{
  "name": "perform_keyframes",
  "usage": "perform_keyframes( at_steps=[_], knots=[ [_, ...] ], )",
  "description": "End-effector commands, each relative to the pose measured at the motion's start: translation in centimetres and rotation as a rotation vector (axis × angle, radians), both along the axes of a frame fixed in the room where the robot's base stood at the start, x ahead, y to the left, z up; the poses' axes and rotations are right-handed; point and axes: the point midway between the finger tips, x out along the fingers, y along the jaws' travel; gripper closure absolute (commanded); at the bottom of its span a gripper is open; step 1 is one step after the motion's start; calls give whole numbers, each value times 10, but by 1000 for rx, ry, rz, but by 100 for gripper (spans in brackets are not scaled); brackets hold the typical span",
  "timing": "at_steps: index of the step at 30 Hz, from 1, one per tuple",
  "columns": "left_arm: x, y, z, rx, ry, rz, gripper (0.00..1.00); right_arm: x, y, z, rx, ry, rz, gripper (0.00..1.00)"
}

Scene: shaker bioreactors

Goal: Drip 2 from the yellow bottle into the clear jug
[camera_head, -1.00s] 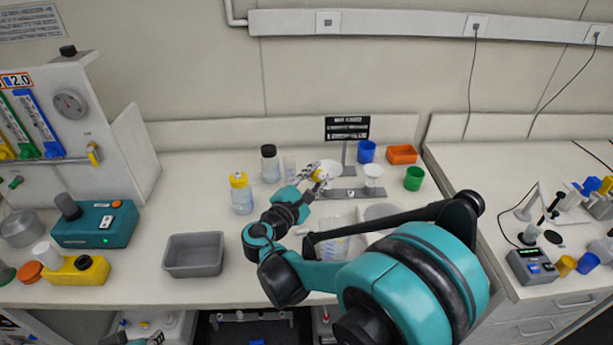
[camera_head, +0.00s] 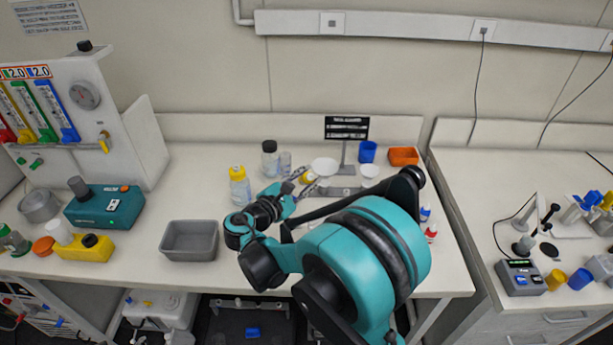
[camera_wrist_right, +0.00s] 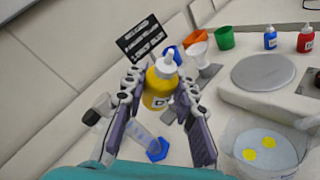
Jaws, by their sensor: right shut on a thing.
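The yellow bottle (camera_wrist_right: 158,88), with a white nozzle cap, is between the fingers of my right gripper (camera_wrist_right: 160,105) in the right wrist view. The gripper is shut on it, and its nozzle points up in that view. The held bottle (camera_head: 309,177) also shows small in the head view, with my right gripper (camera_head: 305,182) around it above the bench. The clear jug (camera_wrist_right: 285,125) is at the lower right of the wrist view, apart from the bottle. It holds pale liquid with two yellow spots. In the head view my arm hides the jug. My left gripper is not in view.
A round grey plate (camera_wrist_right: 264,71) on a white device is beside the jug. Blue (camera_wrist_right: 270,38) and red (camera_wrist_right: 305,38) dropper bottles stand behind it. A yellow-capped bottle (camera_head: 240,188) and grey tub (camera_head: 190,240) stand left of my right gripper. A sign (camera_head: 346,128) stands behind it.

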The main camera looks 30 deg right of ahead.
Motion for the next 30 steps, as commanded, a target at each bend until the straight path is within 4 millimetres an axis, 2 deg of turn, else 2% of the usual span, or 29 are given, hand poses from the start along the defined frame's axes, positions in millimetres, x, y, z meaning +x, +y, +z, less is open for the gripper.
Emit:
perform_keyframes(
  at_steps=[3, 7, 14, 22, 28, 30],
  knots=[
    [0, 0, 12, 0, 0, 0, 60, -4, -1, 2, 2, 83, -1, 96],
    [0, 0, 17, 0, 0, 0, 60, -7, -1, -1, 5, 151, -1, 96],
    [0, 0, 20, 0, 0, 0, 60, -7, -1, -1, 5, 154, -1, 96],
    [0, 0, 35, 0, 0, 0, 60, -14, -1, -4, 10, 329, -1, 96],
    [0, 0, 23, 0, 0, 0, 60, -14, -1, -9, 8, 321, -1, 96],
    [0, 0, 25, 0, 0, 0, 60, -14, -1, -7, 9, 328, -1, 96]
  ],
)
